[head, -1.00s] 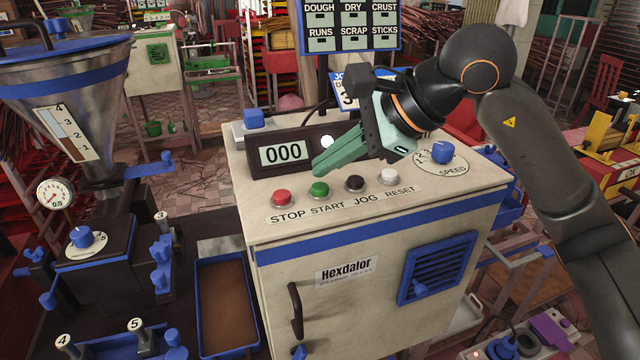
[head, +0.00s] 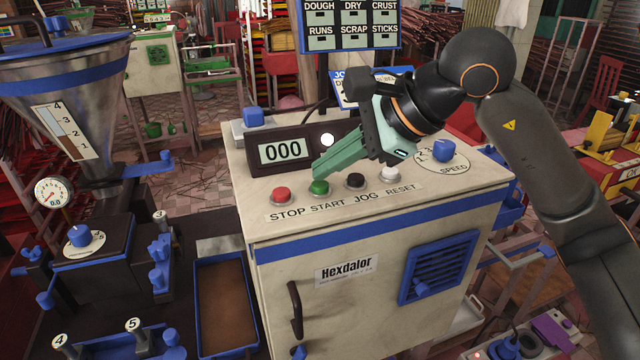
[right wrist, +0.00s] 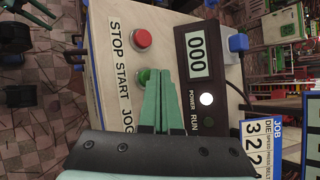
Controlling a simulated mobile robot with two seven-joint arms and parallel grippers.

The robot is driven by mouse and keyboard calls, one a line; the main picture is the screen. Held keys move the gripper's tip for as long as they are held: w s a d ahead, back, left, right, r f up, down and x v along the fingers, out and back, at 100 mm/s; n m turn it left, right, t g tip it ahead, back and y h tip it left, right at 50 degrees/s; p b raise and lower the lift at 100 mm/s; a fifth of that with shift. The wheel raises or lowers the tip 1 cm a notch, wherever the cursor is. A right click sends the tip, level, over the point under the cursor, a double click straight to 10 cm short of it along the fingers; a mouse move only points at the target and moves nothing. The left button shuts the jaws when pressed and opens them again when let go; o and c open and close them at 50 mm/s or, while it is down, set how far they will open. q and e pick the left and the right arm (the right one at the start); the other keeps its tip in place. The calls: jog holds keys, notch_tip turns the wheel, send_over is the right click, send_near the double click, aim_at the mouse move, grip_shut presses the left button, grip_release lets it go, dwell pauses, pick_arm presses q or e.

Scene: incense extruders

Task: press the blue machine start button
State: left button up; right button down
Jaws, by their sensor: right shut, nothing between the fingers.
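The blue-trimmed machine cabinet (head: 370,235) stands in the middle of the head view. On its top is a row of buttons: red STOP (head: 281,195), green START (head: 319,187), black JOG (head: 355,182) and pale RESET (head: 390,174). My right gripper (head: 318,176) is shut and empty, its green fingertips right at the START button. In the right wrist view the fingertips (right wrist: 160,78) partly cover the green button (right wrist: 143,77). Whether they touch or press it is hard to tell. The display (head: 283,151) reads 000. My left gripper is not in view.
A speed knob (head: 442,151) sits on the cabinet top at the right. A metal hopper (head: 75,100) with a gauge (head: 54,194) stands at the left, with a brown-bottomed blue tray (head: 226,300) between. A job card stands behind the display.

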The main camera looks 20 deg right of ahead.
jog(key=shift+f+b, duration=0.5)
jog(key=shift+f, duration=0.05)
dwell(0.5)
dwell(0.4)
jog(key=shift+r+p, duration=0.8)
jog(key=shift+r, duration=0.15)
notch_tip(320, 180, up, 5)
jog(key=p, duration=0.4)
dwell(0.4)
